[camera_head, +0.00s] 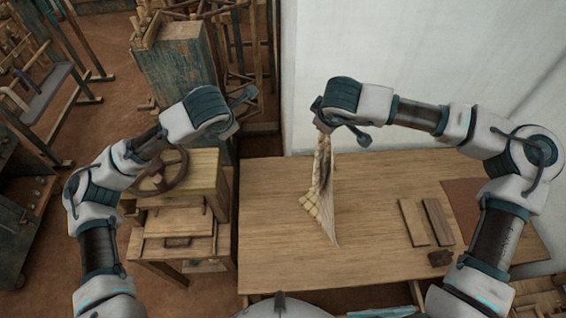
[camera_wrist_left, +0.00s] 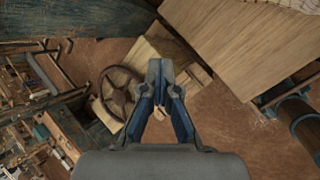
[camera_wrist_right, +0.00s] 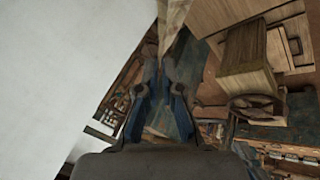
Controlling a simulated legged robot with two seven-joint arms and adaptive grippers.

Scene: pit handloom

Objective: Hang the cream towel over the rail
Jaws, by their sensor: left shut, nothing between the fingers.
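The cream towel (camera_head: 322,195) hangs in a narrow, bunched strip from my right gripper (camera_head: 321,122), above the wooden table. Its lower end spreads to a pointed corner near the table top; I cannot tell whether it touches. In the right wrist view the towel (camera_wrist_right: 172,22) shows at the fingertips of my right gripper (camera_wrist_right: 160,62), which is shut on it. My left gripper (camera_head: 245,97) is shut and empty, left of the towel and apart from it. Its closed fingertips show in the left wrist view (camera_wrist_left: 158,72). I cannot make out the rail clearly.
The wooden table (camera_head: 280,255) is mostly bare. Two flat slats (camera_head: 413,222) and a small dark lump (camera_head: 440,258) lie at its right. A wooden cabinet (camera_head: 200,172) with a dark wheel (camera_head: 160,172) stands left. A white wall (camera_head: 420,50) rises behind.

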